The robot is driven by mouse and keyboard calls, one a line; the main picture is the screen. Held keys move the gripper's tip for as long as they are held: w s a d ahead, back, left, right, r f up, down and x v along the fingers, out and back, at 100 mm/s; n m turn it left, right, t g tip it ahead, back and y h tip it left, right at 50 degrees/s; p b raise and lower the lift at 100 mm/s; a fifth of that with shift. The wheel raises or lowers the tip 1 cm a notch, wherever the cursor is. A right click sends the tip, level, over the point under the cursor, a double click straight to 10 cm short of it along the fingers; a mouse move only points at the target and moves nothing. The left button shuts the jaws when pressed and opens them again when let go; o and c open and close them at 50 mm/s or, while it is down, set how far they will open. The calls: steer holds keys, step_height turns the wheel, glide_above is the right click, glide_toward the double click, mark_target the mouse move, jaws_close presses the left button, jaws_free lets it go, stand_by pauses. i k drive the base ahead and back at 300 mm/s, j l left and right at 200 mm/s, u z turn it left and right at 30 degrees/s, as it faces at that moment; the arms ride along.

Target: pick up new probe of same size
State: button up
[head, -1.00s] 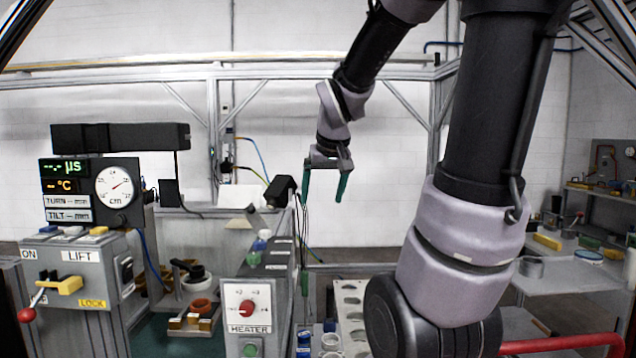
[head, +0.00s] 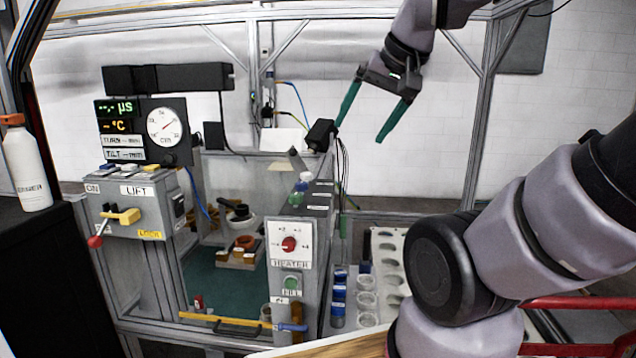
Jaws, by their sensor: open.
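My gripper (head: 360,133) has two long green fingers spread wide apart, with nothing between them. It hangs in the air at the upper right, above the machine and its black box with cables (head: 320,135). A pale rack (head: 404,236) with rows of round holes stands below it, partly hidden behind my arm.
A heater panel (head: 290,243) with a red knob, a lift panel (head: 135,203) with levers, and a gauge panel (head: 165,126) stand left of the rack. A white bottle (head: 26,165) stands on a black cabinet at far left. Red tubing (head: 575,303) is at lower right.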

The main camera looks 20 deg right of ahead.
mark_target(338, 307)
steer(key=k+j+z, duration=0.2)
steer(key=k+j, duration=0.8)
steer(key=j, duration=0.15)
